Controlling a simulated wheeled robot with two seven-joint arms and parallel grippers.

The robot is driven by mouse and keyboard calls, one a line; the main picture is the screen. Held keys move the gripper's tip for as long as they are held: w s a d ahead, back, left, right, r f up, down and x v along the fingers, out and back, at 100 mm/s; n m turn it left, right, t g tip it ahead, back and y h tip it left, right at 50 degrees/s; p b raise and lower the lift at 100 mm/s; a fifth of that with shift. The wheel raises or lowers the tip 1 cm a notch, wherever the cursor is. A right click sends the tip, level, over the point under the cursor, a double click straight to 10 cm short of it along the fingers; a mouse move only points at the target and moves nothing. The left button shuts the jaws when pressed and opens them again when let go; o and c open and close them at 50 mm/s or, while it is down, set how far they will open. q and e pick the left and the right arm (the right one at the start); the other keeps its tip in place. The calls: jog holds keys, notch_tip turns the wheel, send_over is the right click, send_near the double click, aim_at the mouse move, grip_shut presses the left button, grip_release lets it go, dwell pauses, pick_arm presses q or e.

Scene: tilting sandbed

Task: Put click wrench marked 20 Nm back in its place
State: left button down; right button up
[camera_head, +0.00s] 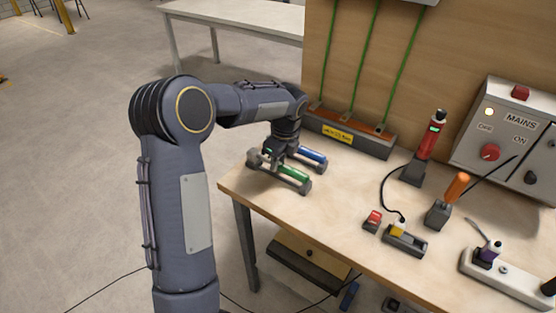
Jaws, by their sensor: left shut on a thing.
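A click wrench with a green handle (294,173) lies near the table's far left corner, low over or on its grey holder; I cannot tell which. A second one with a blue handle (311,154) lies behind it, roughly parallel. The markings on both are too small to read. My left gripper (268,160) is over the left end of the green-handled wrench and appears shut on it. The gripper's fingers partly hide that end of the wrench. My right gripper is not in view.
A rack (350,133) with a yellow label and green rods stands behind the wrenches. A red-handled tool (431,138), an orange-handled tool (455,187), a mains box (507,140) and a power strip (510,278) stand to the right.

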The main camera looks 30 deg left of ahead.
pick_arm(q)
jog(key=shift+f, duration=0.35)
dwell(0.5)
jog(key=c, duration=0.7)
grip_release()
jog(key=shift+r, duration=0.1)
notch_tip(320, 180, up, 8)
jog(key=p, duration=0.7)
jog(key=shift+p, duration=0.3)
